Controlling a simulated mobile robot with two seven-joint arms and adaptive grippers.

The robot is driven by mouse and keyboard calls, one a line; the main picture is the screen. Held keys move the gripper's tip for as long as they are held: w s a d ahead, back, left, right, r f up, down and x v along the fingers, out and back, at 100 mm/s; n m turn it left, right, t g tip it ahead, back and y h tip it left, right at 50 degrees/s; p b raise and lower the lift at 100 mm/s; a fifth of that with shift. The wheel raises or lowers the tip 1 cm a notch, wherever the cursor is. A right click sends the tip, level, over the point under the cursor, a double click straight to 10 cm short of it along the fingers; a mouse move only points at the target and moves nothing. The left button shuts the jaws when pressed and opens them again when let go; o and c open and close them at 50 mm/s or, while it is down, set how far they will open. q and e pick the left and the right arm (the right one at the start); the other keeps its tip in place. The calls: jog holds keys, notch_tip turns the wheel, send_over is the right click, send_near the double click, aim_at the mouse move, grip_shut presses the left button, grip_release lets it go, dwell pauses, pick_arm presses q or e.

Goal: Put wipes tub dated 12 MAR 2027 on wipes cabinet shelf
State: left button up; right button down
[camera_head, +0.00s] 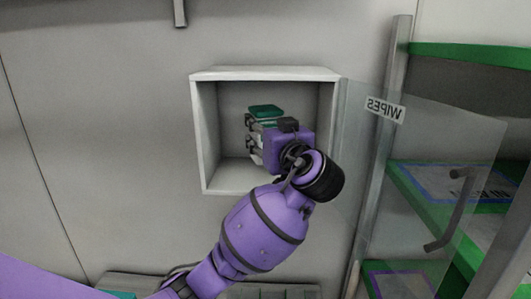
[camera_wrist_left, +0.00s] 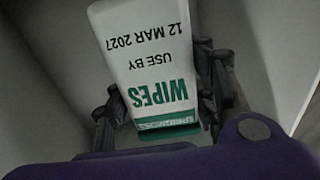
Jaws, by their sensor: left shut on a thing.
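A white wipes tub with a green lid (camera_head: 266,111) is inside the open white wall cabinet (camera_head: 201,130). My left gripper (camera_head: 255,135) reaches into the cabinet and is shut on the tub, with its fingers on both sides. In the left wrist view, the tub (camera_wrist_left: 150,55) shows upside down in the picture, with "WIPES" and "USE BY 12 MAR 2027" readable. The left gripper (camera_wrist_left: 162,95) holds it there. My gripper and wrist hide much of the tub in the head view, and I cannot tell whether its base touches the shelf. My right gripper is not in view.
The clear cabinet door (camera_head: 420,165), labelled "WIPES" in mirrored letters, stands open on the right, close to my left wrist. A rack with green shelves (camera_head: 470,55) stands behind it. The cabinet has free room around the tub.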

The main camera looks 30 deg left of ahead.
pick_arm(q)
jog(key=shift+f, duration=2.45)
jog(key=o, duration=1.4)
jog(key=shift+o, duration=0.2)
jog(key=shift+r, duration=0.1)
jog(key=shift+d, duration=0.15)
jog(key=v, duration=1.1)
jog(key=shift+s+d+b, duration=0.2)
jog(key=shift+s+b, duration=0.05)
jog(key=shift+b, duration=0.2)
